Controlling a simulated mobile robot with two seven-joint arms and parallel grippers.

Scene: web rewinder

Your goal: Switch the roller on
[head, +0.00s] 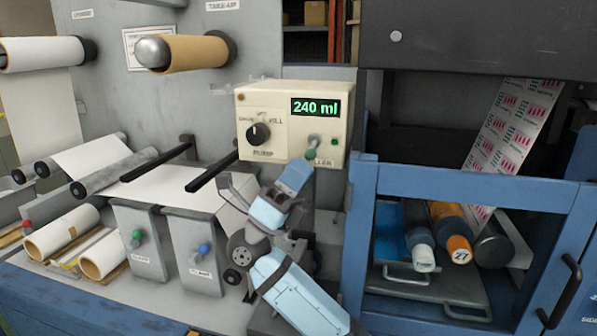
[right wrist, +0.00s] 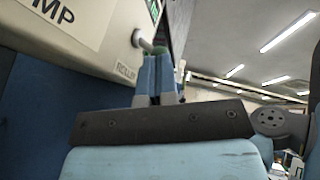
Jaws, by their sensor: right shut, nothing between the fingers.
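The cream control box (head: 292,125) has a green display reading 240 ml, a black pump knob (head: 258,134) and a roller toggle switch (head: 311,150) at its lower right. The toggle's metal lever has a green tip and points downward. The label below it is partly hidden by my gripper. My right gripper (head: 303,167) is shut and empty, its fingertips just below the green tip. In the right wrist view, the fingers (right wrist: 158,78) are closed together right at the toggle (right wrist: 149,43); I cannot tell whether they touch it. My left gripper is not in view.
A small green lamp (head: 334,142) sits right of the toggle. Two black bars (head: 212,172) stick out left of the box. A blue frame (head: 470,187) stands close on the right.

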